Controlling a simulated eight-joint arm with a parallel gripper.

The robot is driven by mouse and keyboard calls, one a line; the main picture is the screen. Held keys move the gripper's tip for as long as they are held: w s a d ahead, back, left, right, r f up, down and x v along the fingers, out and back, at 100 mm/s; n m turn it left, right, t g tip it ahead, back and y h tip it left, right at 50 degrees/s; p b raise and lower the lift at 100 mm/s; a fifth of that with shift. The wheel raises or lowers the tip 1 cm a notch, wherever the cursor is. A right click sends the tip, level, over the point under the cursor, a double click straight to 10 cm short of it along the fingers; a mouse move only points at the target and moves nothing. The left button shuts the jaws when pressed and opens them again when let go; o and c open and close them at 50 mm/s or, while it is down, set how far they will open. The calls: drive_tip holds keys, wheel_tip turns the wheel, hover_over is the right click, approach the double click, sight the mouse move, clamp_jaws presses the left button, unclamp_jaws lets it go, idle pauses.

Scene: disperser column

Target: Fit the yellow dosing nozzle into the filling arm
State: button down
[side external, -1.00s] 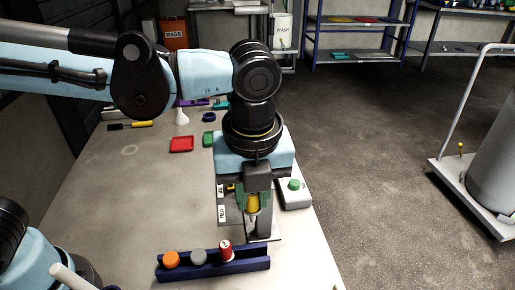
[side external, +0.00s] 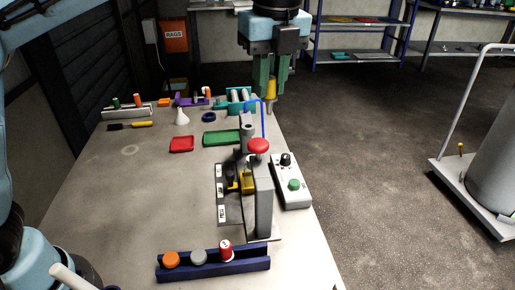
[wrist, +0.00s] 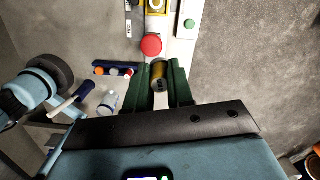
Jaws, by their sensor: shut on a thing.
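My gripper (side external: 268,90) is raised above the far part of the bench, its green fingers pointing down. It is shut on the yellow dosing nozzle (side external: 271,88), which hangs roughly upright. In the wrist view the nozzle (wrist: 158,72) sits between the green fingers. The grey disperser column (side external: 265,200) stands nearer the side camera, apart from the nozzle, with a red knob (side external: 258,146) on top and a yellow part (side external: 247,181) at its side. The red knob also shows in the wrist view (wrist: 151,45). I cannot tell exactly where the filling arm's opening is.
A blue tube (side external: 262,115) rises behind the column. A control box (side external: 291,182) with a green button stands at its right. A blue rack (side external: 215,264) with coloured caps lies in front.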

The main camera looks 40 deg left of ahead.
drive_tip(key=w+a+f+n, duration=0.2)
drive_tip(key=w+a+n, duration=0.1)
drive_tip(key=w+a, duration=0.75)
wheel_tip(320, 180, down, 8)
drive_tip(key=s+a, duration=0.1)
drive_tip(key=shift+a+f, duration=0.25)
drive_tip(key=shift+a, duration=0.05)
drive_tip(key=shift+f, duration=2)
idle(2.3)
drive_tip(key=c, duration=0.9)
unclamp_jaws()
drive_tip(key=shift+o, duration=0.4)
drive_tip(key=o, duration=0.5)
drive_tip(key=shift+c, duration=0.2)
drive_tip(key=shift+r, duration=0.1)
